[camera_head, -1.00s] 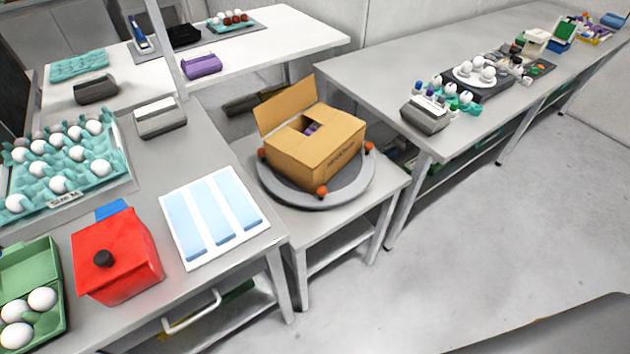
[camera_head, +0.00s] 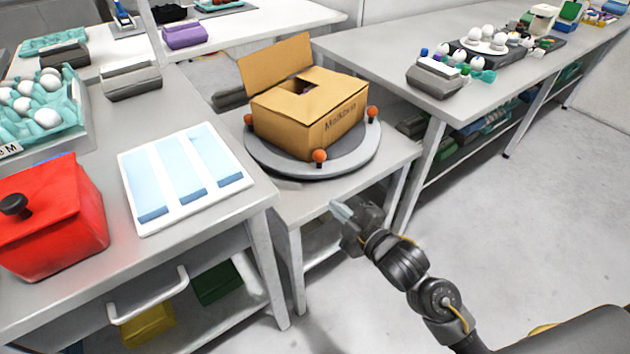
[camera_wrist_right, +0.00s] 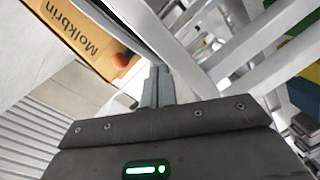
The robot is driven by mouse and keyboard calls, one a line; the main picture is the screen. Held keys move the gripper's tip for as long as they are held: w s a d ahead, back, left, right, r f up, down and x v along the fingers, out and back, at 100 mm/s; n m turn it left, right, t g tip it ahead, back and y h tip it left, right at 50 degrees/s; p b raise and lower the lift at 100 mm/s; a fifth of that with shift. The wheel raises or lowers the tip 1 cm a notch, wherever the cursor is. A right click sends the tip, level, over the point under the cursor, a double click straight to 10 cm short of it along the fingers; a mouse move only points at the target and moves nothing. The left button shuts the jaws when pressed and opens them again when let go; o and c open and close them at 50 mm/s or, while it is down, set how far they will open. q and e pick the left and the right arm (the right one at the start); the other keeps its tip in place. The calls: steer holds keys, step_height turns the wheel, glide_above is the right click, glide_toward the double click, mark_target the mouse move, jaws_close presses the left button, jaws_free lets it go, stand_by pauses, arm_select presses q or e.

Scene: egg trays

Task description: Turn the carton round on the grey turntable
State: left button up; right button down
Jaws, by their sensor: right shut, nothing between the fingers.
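The brown cardboard carton (camera_head: 290,122) sits on the round grey turntable (camera_head: 300,169), with one top flap standing up at its back left and printed lettering on its right side. Several orange knobs, one of them at the front (camera_head: 319,156), stand on the turntable's rim. My right gripper (camera_head: 338,210) is shut and empty, in front of and below the turntable, apart from it. In the right wrist view its closed fingers (camera_wrist_right: 158,88) point toward the carton (camera_wrist_right: 75,30) and an orange knob (camera_wrist_right: 121,60). My left gripper is not in view.
The turntable stands on a low grey table (camera_head: 395,153) between two benches. The left bench holds a white board with blue strips (camera_head: 183,175), a red box (camera_head: 45,220) and an egg tray (camera_head: 80,125). Open floor lies at the right.

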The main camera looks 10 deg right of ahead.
step_height(320, 180, up, 6)
steer(key=a+r+n+t+y, duration=0.1)
steer(key=a+n+t+y, duration=0.1)
steer(key=n+y, duration=0.15)
steer(key=shift+n+h, duration=0.25)
steer(key=x, duration=0.6)
steer(key=f+x, duration=0.1)
steer(key=x, duration=0.2)
steer(key=shift+w, duration=0.1)
steer(key=shift+w+a, duration=0.15)
steer(key=shift+w, duration=0.4)
steer(key=d, duration=0.1)
steer(key=d+f, duration=0.1)
steer(key=d, duration=0.1)
steer(key=shift+w, duration=0.15)
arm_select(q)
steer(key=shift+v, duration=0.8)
arm_select(e)
steer(key=shift+d, duration=0.25)
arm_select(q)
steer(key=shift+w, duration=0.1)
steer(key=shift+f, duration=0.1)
arm_select(e)
steer(key=shift+d, duration=0.1)
